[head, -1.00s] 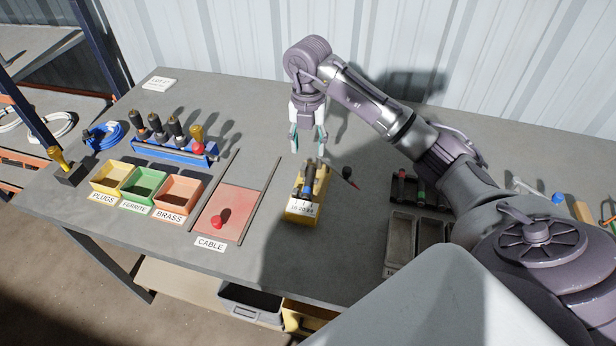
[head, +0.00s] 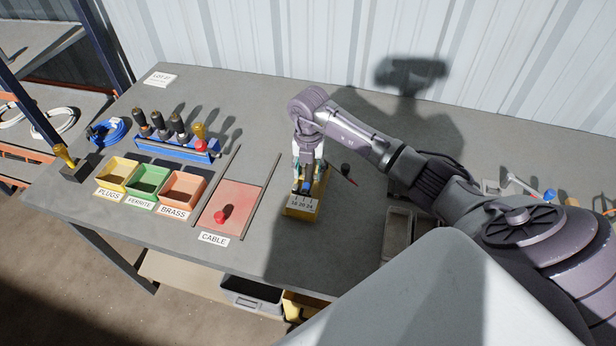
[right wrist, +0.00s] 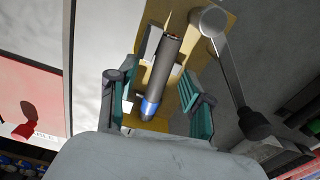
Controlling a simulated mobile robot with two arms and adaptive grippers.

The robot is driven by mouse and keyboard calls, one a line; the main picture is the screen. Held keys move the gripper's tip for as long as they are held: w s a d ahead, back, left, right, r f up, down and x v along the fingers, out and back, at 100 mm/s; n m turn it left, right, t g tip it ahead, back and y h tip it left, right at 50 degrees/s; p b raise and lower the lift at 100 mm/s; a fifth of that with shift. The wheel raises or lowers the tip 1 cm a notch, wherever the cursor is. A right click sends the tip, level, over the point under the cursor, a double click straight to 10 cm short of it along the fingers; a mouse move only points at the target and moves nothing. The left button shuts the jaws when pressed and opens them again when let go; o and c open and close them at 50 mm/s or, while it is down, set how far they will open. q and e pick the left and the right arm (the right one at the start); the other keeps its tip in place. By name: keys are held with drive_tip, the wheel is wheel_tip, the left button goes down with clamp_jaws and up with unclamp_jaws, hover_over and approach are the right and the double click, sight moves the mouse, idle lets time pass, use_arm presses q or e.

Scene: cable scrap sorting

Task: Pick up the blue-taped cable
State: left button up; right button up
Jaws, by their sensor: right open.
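The blue-taped cable (right wrist: 163,75) is a short dark grey piece with a blue band near one end. In the right wrist view it lies on a yellow stand (right wrist: 215,35), between the two teal fingers of my right gripper (right wrist: 158,98). The fingers are open, with a gap on each side of the cable. In the head view the gripper (head: 306,178) is low over the yellow stand (head: 303,207), pointing down, and hides most of the cable. My left gripper is not in view.
A lever with a dark handle (right wrist: 252,122) sticks out beside the stand. To the left are a red cable tray (head: 236,204) with a red knob, and yellow, green and orange bins (head: 184,188). A blue tool rack (head: 175,149) stands behind them.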

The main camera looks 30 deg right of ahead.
clamp_jaws()
drive_tip(key=shift+r, duration=0.1)
